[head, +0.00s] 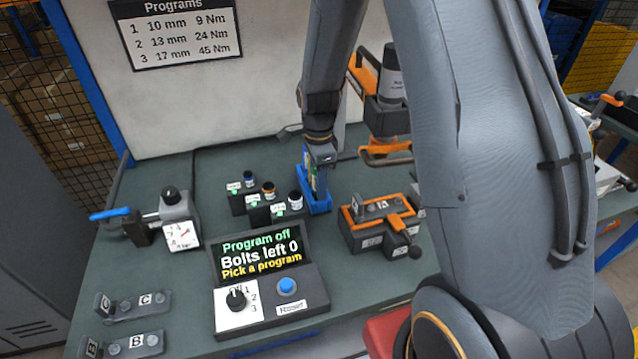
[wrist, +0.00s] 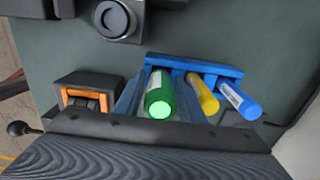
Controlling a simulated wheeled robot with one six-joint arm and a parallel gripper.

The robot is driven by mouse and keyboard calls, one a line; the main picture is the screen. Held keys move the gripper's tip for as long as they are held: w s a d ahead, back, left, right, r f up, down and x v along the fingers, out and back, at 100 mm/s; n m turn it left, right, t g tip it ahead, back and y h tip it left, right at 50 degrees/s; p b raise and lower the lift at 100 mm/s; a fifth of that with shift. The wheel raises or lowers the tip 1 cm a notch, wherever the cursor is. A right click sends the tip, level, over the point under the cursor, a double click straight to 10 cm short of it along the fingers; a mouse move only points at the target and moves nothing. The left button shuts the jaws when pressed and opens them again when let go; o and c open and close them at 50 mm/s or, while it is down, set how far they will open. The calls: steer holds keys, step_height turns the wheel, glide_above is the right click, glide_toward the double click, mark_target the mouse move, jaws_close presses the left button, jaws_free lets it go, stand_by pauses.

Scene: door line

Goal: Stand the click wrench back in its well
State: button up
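I cannot pick out the click wrench for certain. A blue-handled bar (head: 110,214) lies level at the left of the bench, its dark end at the gauge block, and may be the wrench. I cannot make out which opening is its well. My gripper (head: 319,158) points down above a blue rack (head: 316,203). In the wrist view the rack (wrist: 196,64) holds a green cylinder (wrist: 159,98) with a bright end, a yellow one (wrist: 203,94) and a blue one (wrist: 240,101). The green one is nearest my gripper's middle.
A gauge block (head: 183,233) stands at the left. Small dark cups (head: 259,214) stand left of the rack. An orange-trimmed fixture (head: 376,226) is to its right. A program box (head: 268,275) reads "Program off". Plates (head: 136,306) lie front left. My arm hides the bench's right.

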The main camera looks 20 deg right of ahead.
step_height(320, 180, up, 12)
steer(key=b, duration=0.3)
steer(key=shift+r, duration=0.1)
stand_by(0.5)
